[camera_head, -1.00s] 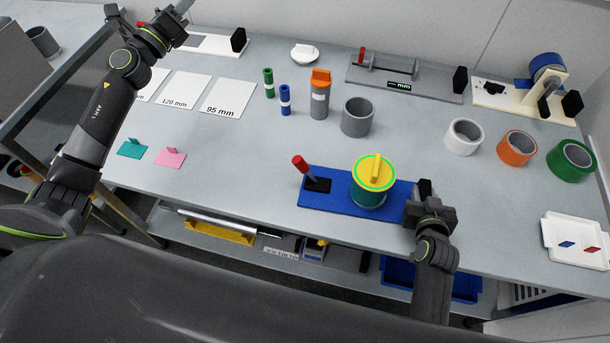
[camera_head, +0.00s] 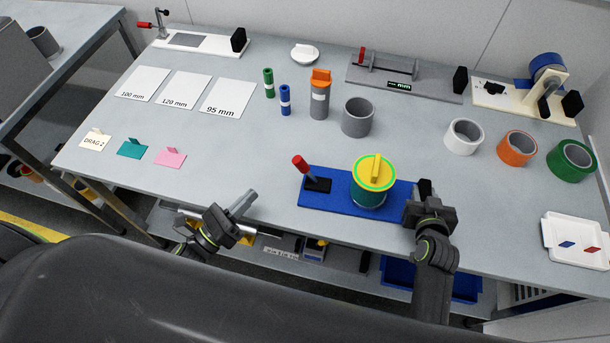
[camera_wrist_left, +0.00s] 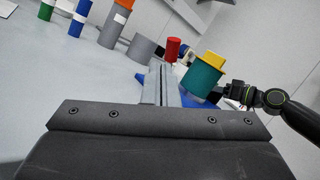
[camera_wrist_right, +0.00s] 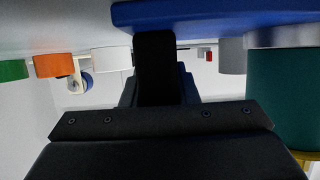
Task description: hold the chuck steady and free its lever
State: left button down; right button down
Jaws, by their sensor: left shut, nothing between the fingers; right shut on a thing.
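The chuck stands on a blue base (camera_head: 333,203). A teal cylinder (camera_head: 366,193) with a yellow top (camera_head: 374,172) sits on it. The lever (camera_head: 305,169), with a red grip, leans up from a black block left of the cylinder. My right gripper (camera_head: 424,192) is shut on a black tab at the base's right end; the tab (camera_wrist_right: 155,65) also shows in the right wrist view. My left gripper (camera_head: 244,203) is shut and empty, apart from the base, left of it near the table's front edge. In the left wrist view its fingers (camera_wrist_left: 158,84) point toward the red grip (camera_wrist_left: 172,50).
A grey ring (camera_head: 357,117) and an orange-topped grey cylinder (camera_head: 319,97) stand behind the chuck. White (camera_head: 464,136), orange (camera_head: 517,147) and green (camera_head: 571,161) rings stand to the right. The tabletop between my left gripper and the base is clear.

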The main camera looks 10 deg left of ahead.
pick_arm(q)
jog(key=y, duration=0.1)
send_near(299, 168)
jog(key=shift+n+t, duration=0.3)
jog(key=shift+t, duration=0.1)
jog(key=x, duration=0.4)
jog(key=f+x, duration=0.1)
jog(key=x, duration=0.1)
jog(key=shift+w, duration=0.5)
jog(key=shift+d+r+m, duration=0.2)
jog(key=shift+m, duration=0.2)
jog(key=shift+d+r, duration=0.1)
jog(key=shift+w+d+r+m+g, duration=0.1)
jog(key=shift+d+r+m+g, duration=0.25)
jog(key=shift+d, duration=0.45)
jog(key=shift+d+r+m+g, duration=0.25)
jog(key=shift+d+r+m, duration=0.15)
jog(key=shift+d, duration=0.4)
jog(key=shift+w+d+r+m+g, duration=0.1)
jog(key=shift+d+r+m+g, duration=0.3)
jog(key=shift+d, duration=0.4)
jog(key=shift+f, duration=0.1)
